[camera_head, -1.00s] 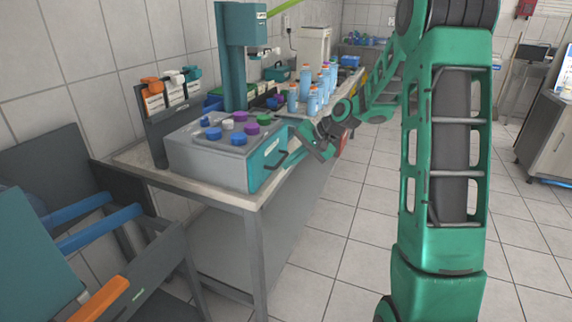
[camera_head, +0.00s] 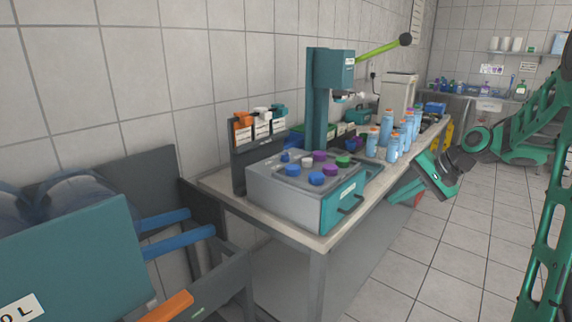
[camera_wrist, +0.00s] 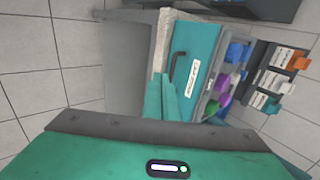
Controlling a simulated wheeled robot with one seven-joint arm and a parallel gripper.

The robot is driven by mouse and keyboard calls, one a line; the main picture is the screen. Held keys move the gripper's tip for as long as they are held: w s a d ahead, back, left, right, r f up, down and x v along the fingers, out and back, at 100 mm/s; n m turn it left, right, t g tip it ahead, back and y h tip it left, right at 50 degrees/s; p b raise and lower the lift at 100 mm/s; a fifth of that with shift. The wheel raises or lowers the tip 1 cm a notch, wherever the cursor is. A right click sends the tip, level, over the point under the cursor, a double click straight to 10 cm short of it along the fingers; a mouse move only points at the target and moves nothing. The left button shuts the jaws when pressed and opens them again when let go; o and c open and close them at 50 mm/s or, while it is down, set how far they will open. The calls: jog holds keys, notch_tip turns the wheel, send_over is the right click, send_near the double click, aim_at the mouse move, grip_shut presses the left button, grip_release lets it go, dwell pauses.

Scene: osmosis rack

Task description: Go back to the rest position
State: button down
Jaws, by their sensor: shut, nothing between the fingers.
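My gripper (camera_head: 398,192) is at the end of my green arm, beside the front edge of the workbench in the head view. In the wrist view my gripper (camera_wrist: 162,92) shows two teal fingers close together, with nothing between them. They point toward the teal drawer front (camera_wrist: 190,72) of the grey box and its dark handle. In the head view the grey box (camera_head: 290,200) stands on the near end of the bench, with blue, purple, green and white caps on top. My fingers appear apart from the box.
The workbench (camera_head: 318,246) also bears a teal press (camera_head: 318,100) with a green lever and several blue bottles (camera_head: 388,130). A rack with orange, white and teal clips (camera_head: 262,125) stands behind the box. Tiled floor (camera_head: 450,250) is open at right.

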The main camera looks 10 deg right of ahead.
jog(key=s+f+n+g+h, duration=0.1)
jog(key=s+f+g+h, duration=0.1)
jog(key=s, duration=1.6)
jog(key=s+a+f+n+g+h, duration=0.1)
jog(key=s+n+g+h, duration=0.1)
jog(key=s, duration=1.6)
jog(key=shift+s+a+f+g+h, duration=0.15)
jog(key=shift+f+g+h, duration=0.35)
jog(key=shift+g, duration=0.6)
jog(key=shift+r, duration=0.15)
jog(key=shift+w+f, duration=0.25)
jog(key=shift+w, duration=0.4)
jog(key=c, duration=2.4)
grip_release()
jog(key=shift+c, duration=0.2)
